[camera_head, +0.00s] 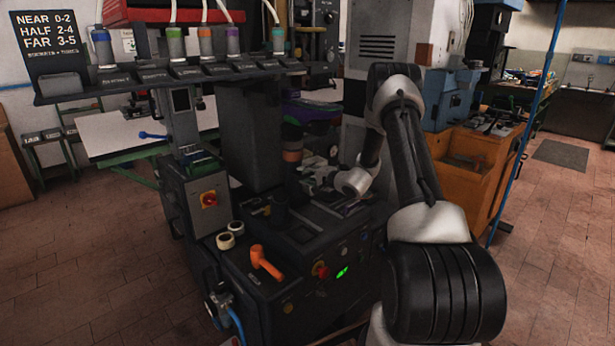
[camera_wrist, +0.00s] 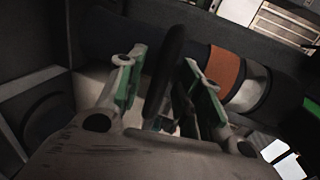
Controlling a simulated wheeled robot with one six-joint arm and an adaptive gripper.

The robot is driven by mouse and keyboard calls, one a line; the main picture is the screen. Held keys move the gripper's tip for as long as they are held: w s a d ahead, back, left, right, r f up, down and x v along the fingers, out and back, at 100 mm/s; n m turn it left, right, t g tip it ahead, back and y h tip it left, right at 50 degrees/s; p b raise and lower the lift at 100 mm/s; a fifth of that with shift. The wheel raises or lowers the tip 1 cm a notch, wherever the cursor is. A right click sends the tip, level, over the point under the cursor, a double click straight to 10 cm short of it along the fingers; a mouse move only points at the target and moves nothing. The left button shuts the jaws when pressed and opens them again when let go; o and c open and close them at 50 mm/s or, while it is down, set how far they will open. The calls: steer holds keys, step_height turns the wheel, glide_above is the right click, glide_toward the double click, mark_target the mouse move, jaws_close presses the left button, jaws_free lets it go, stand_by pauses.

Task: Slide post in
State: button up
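My gripper (camera_head: 318,172) is at the press, beside an upright dark cylinder with an orange band (camera_head: 292,156). In the wrist view, the gripper's green-padded fingers (camera_wrist: 165,80) stand apart. A dark, narrow, upright piece (camera_wrist: 168,70) shows between them, with gaps visible at its sides. I cannot tell whether it is the post. The banded cylinder (camera_wrist: 225,68) lies across the wrist view just beyond the right finger, with an orange and a pale band. A short dark cylinder (camera_head: 279,212) stands on the press bed, left of the gripper.
The press body (camera_head: 330,235) carries an orange handle (camera_head: 262,262), a red knob (camera_head: 320,270) and two pale rings (camera_head: 230,236). A labelled dark rack (camera_head: 170,78) with several coloured-band tubes hangs above. An orange cabinet (camera_head: 478,165) stands at right. Tiled floor is clear at far right.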

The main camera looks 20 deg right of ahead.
steer(key=v, duration=1.2)
stand_by(0.3)
